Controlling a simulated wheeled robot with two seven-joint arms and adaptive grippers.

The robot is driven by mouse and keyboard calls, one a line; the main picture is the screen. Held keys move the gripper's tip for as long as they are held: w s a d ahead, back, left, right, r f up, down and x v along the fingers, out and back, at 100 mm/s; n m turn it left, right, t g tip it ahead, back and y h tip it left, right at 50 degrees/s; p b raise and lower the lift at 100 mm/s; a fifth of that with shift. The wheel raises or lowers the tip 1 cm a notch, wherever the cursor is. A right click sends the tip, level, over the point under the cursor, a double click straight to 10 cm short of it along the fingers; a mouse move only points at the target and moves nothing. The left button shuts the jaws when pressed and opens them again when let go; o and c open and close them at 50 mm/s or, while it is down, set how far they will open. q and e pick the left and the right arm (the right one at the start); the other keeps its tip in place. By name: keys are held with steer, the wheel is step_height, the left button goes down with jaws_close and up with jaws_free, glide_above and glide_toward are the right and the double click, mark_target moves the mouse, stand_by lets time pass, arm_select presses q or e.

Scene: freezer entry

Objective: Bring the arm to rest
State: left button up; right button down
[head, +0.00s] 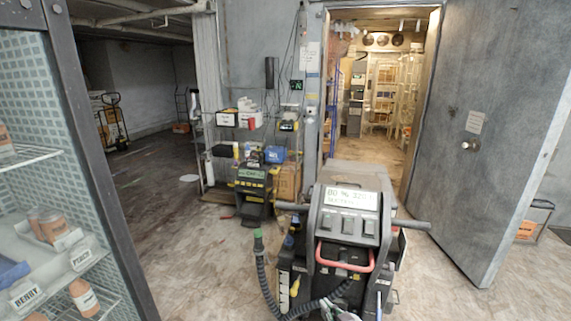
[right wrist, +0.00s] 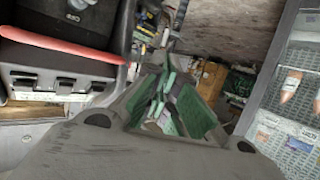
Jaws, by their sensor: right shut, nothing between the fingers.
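My right gripper (right wrist: 166,80) shows in the right wrist view, with green pads on its fingers. It is shut, with nothing between the fingers. In the head view only a small part of it (head: 343,314) shows at the bottom edge, low in front of the grey wheeled machine (head: 346,222). The machine's red handle (head: 344,262) is above it there, and the handle also shows at the left of the right wrist view (right wrist: 60,46). My left gripper is not in view.
A glass-fronted cabinet (head: 62,110) with bottles stands close on the left. A black hose (head: 268,285) with a green end curves beside the machine. A heavy grey door (head: 490,150) stands open at the right. Floor (head: 185,245) is clear between cabinet and machine.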

steer(key=s+d+f+m+g+h, duration=0.15)
steer(key=s+d+g, duration=0.35)
steer(key=s, duration=0.6)
steer(key=s+d+f+m+g+h, duration=0.1)
steer(key=s+d+f+g+h, duration=0.3)
steer(key=s, duration=0.7)
step_height(320, 180, down, 31)
steer(key=s+d+g, duration=0.1)
steer(key=s+d, duration=0.1)
steer(key=s+d+f, duration=0.2)
steer(key=s+f, duration=0.7)
steer(key=s, duration=0.2)
steer(key=s+d+f+g, duration=0.1)
steer(key=s+d+f, duration=0.1)
steer(key=s+f, duration=0.8)
steer(key=shift+s+d+f, duration=0.2)
steer(key=shift+s+f, duration=0.1)
steer(key=shift+s, duration=0.25)
